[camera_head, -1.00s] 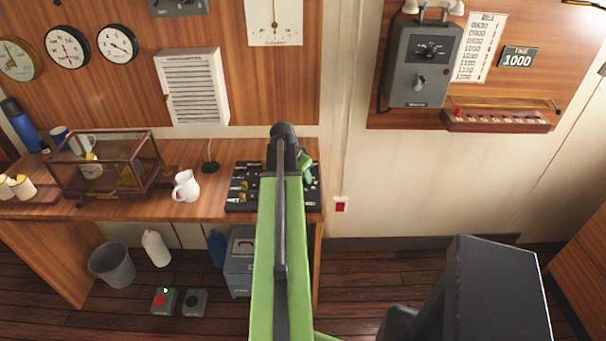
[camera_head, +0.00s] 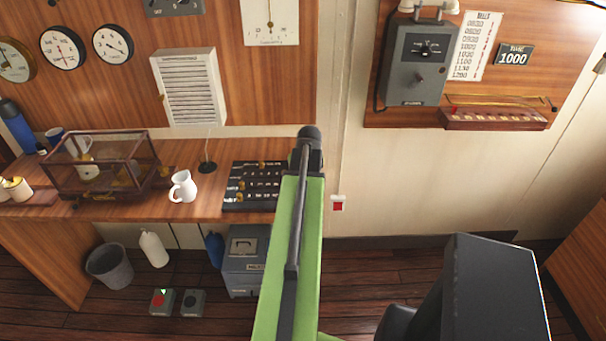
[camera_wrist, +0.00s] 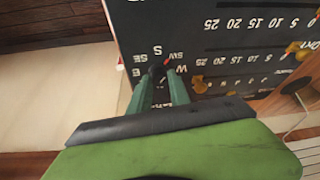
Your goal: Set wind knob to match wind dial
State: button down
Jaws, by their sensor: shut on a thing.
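A black panel (camera_head: 233,204) with white scales and brass knobs lies on the desk's right end. In the wrist view the panel (camera_wrist: 165,12) shows upside down. A dark compass knob (camera_wrist: 158,70) sits amid the letters E, SE, S, SW and W, and a small red tip by it points between S and SW. My gripper (camera_wrist: 154,80) is shut on this knob, its green fingers at either side and hiding part of it. Several round dials hang on the wall, including a white one (camera_head: 113,44) and another (camera_head: 63,47); I cannot read which is the wind dial.
A white jug (camera_head: 182,187) and a glass case (camera_head: 100,160) stand on the desk left of the panel. A grey box (camera_head: 246,262) is below. A grey wall unit (camera_head: 415,62) hangs at the right. A brass knob (camera_wrist: 197,84) is close to my fingers.

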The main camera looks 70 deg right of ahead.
jog(key=n+t+y, duration=0.1)
jog(key=n, duration=0.3)
jog(key=shift+w+d, duration=0.1)
jog(key=shift+d, duration=0.1)
jog(key=shift+n+t+y, duration=0.4)
jog(key=shift+n+y, duration=0.1)
jog(key=shift+n, duration=0.8)
jog(key=shift+a, duration=0.1)
jog(key=c, duration=1.2)
grip_release()
jog(key=shift+f, duration=0.1)
